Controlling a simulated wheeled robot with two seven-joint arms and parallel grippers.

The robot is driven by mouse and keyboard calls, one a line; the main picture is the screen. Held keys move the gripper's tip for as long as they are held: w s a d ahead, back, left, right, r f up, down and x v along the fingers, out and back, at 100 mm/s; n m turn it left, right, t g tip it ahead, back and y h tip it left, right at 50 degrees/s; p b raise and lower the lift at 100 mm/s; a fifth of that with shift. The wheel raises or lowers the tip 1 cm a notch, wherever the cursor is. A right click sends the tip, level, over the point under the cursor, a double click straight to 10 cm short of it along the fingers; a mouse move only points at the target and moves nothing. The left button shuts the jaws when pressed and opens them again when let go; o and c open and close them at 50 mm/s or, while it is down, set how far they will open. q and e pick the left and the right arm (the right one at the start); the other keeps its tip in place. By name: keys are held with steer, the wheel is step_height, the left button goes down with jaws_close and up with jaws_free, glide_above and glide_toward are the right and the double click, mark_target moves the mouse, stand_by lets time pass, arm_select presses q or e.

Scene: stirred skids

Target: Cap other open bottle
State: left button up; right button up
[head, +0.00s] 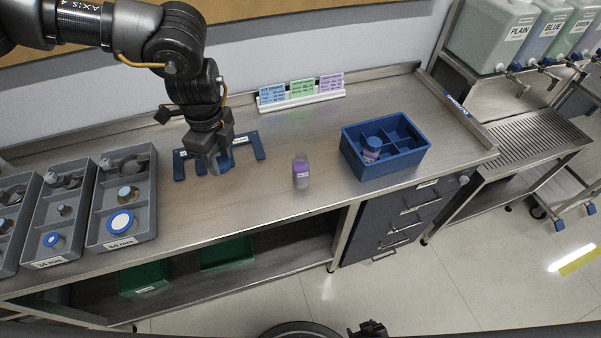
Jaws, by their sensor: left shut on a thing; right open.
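An uncapped-looking bottle (302,172) with a purple band stands upright on the steel bench, right of my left gripper. Another bottle (371,150) with a blue cap stands in the left part of the blue divided crate (395,166). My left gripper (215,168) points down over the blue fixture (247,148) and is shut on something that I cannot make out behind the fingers. Caps in different sizes lie in the grey trays at the left, including a large blue-and-white one (122,222). My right gripper (369,329) shows only partly at the bottom edge, away from the bench, and is open.
Grey trays (147,228) line the bench's left end. Coloured label cards (302,89) stand at the back. Large jugs (492,38) with taps stand above a drain rack at the right. The bench is clear around the standing bottle. Green bins (144,277) sit below.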

steer(key=w+a+r+t+y, duration=0.1)
steer(key=w+a+r+t, duration=0.2)
steer(key=w+a+r, duration=0.55)
steer(key=m+t+y, duration=0.1)
steer(key=t+y, duration=0.1)
steer(key=t, duration=0.7)
glide_toward(303, 178)
steer(key=s, duration=0.1)
arm_select(q)
steer(key=w+d+r+m, duration=0.1)
steer(key=w+d+m, duration=0.2)
steer(key=d+m, duration=0.6)
steer(key=w+d+r+m, duration=0.1)
steer(key=w+d+m, duration=0.3)
steer(key=m, duration=1.9)
steer(key=d, duration=0.4)
steer(key=shift+d+m, duration=0.4)
arm_select(e)
steer(key=shift+s+d+f, duration=0.1)
steer(key=shift+s+d, duration=0.05)
steer(key=x, duration=1.2)
